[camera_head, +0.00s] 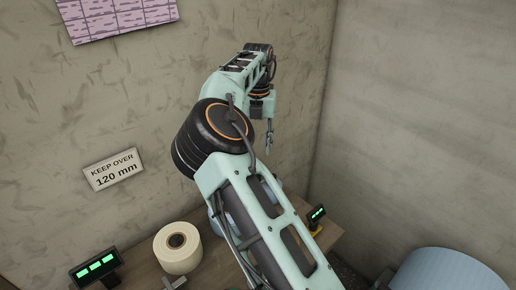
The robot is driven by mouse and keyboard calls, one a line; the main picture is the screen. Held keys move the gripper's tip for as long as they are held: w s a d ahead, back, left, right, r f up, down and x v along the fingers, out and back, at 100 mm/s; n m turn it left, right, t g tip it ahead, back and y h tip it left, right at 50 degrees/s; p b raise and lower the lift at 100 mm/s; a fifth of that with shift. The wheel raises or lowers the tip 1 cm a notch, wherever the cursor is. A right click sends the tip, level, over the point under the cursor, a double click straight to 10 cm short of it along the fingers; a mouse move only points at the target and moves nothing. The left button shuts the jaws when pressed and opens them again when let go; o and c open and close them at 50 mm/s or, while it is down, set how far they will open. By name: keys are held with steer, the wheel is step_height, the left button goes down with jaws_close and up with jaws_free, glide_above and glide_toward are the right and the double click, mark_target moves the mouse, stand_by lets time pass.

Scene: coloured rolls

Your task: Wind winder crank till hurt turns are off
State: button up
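My gripper (268,147) hangs at the end of my arm, high in front of the walls and above the table. It is small and seen from the side, so I cannot tell whether its fingers are apart. A cream roll (178,249) with a dark core stands on the table at the lower left. A pale blue roll (216,226) is mostly hidden behind my arm. A grey metal part (174,283) shows at the bottom edge, cut off. I cannot make out the winder crank; my arm covers much of the table.
A display with green bars (96,266) stands left of the cream roll. A smaller green display (317,213) stands at the table's right side. A wall sign (113,169) reads "KEEP OVER 120 mm". A large blue roll (446,271) is at the lower right.

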steer(key=shift+d, duration=0.1)
steer(key=shift+c, duration=1.4)
steer(key=d+f+y+b, duration=0.1)
steer(key=d, duration=0.1)
steer(key=d+f+y+b, duration=0.1)
steer(key=d, duration=0.1)
steer(key=d+f+n+y+b, duration=0.1)
steer(key=d+b, duration=0.1)
steer(key=d, duration=0.1)
steer(key=shift+s+d+f+t, duration=0.1)
steer(key=shift+s+f+t, duration=0.15)
steer(key=shift+t, duration=0.15)
jaws_close()
steer(key=s+d+n+t+y+b, duration=0.3)
steer(key=s+n+t+b, duration=0.3)
steer(key=s+n+b, duration=0.45)
steer(key=a+r+b+x, duration=0.1)
steer(key=x, duration=1.2)
steer(key=shift+w+a+r+m, duration=0.25)
steer(key=shift+w+m, duration=0.1)
steer(key=shift+w, duration=0.1)
